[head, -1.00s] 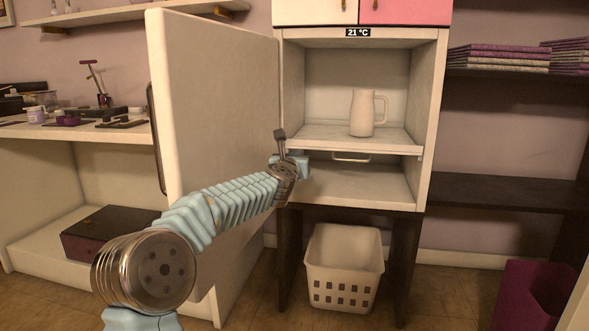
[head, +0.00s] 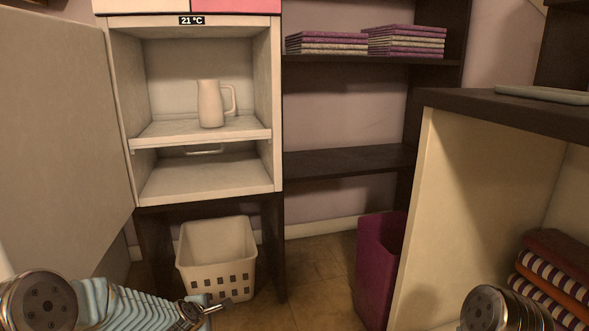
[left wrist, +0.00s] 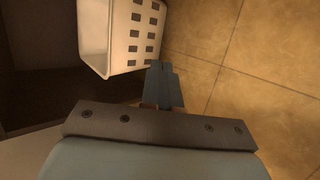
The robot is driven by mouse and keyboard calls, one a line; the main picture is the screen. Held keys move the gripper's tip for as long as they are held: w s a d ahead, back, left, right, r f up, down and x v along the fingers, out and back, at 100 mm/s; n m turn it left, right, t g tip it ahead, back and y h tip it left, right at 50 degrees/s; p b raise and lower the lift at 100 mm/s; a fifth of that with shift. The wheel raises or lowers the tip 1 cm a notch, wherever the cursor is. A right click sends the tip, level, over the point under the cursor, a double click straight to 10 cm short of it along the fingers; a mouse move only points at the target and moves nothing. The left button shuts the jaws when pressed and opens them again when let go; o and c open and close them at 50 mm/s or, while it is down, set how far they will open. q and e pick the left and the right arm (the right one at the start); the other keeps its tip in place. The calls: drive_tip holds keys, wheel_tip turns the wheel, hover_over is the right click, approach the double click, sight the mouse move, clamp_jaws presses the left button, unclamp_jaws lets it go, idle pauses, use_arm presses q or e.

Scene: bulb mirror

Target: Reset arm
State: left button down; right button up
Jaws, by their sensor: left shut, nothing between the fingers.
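My left gripper (head: 215,306) is low in the head view, in front of the white basket, at the end of my pale blue left arm. In the left wrist view its fingers (left wrist: 163,85) are together with nothing between them, above the tiled floor and beside the basket. Part of my right arm (head: 500,308) shows at the bottom right of the head view, but its gripper is out of frame. The open cabinet (head: 275,120) holds a cream pitcher (head: 210,104) standing on its upper shelf.
The cabinet door (head: 62,130) stands open at the left. The white basket (head: 216,254) is on the floor under the cabinet. A purple bin (head: 379,265) stands right of it. A counter unit (head: 470,190) with folded striped towels (head: 552,280) is at the right. Floor between basket and bin is clear.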

use_arm(q)
drive_tip(key=s+d+f+m+g+h, duration=0.1)
drive_tip(key=s+d+f+m+g, duration=0.1)
drive_tip(key=s+d+f+m, duration=0.4)
drive_tip(key=s+d+f+m+g+h, duration=0.1)
drive_tip(key=s+f+m+g, duration=0.2)
drive_tip(key=s+f, duration=0.65)
drive_tip(key=s+d+f+m+g, duration=0.2)
drive_tip(key=s+m, duration=0.1)
drive_tip(key=s, duration=0.3)
drive_tip(key=s+d+f+m+g+h, duration=0.1)
drive_tip(key=s+m, duration=0.2)
drive_tip(key=s, duration=0.3)
drive_tip(key=s+d+f+m+g, duration=0.2)
drive_tip(key=s+m, duration=0.1)
drive_tip(key=s, duration=0.3)
wheel_tip(320, 180, up, 17)
drive_tip(key=p, duration=1.7)
drive_tip(key=shift+r+t, duration=0.2)
drive_tip(key=shift+t, duration=0.1)
